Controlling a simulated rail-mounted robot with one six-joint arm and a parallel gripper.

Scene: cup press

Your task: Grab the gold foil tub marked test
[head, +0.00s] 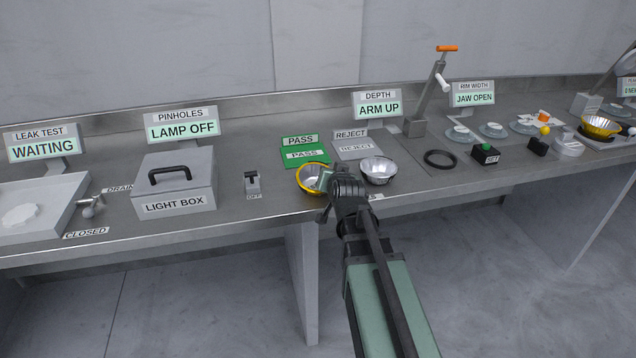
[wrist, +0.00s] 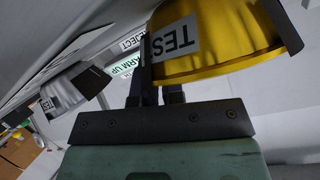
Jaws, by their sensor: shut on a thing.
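A gold foil tub (head: 308,184) is at the bench's front edge, just in front of the green PASS mat (head: 318,163). In the wrist view the tub (wrist: 225,45) shows large, with a white label reading "TES", the rest cut off. My gripper (head: 327,182) is at the tub's right side and shut on its wall. One dark finger is against the tub by the label in the wrist view; the far side of the wall is hidden. I cannot tell whether the tub rests on the bench or is slightly raised.
A silver foil tub (head: 379,171) stands close right of my gripper, in front of the grey REJECT mat (head: 358,148). A switch (head: 252,182) and the light box (head: 174,186) are to the left. A black ring (head: 440,159) lies right. Another gold tub (head: 600,126) stands far right.

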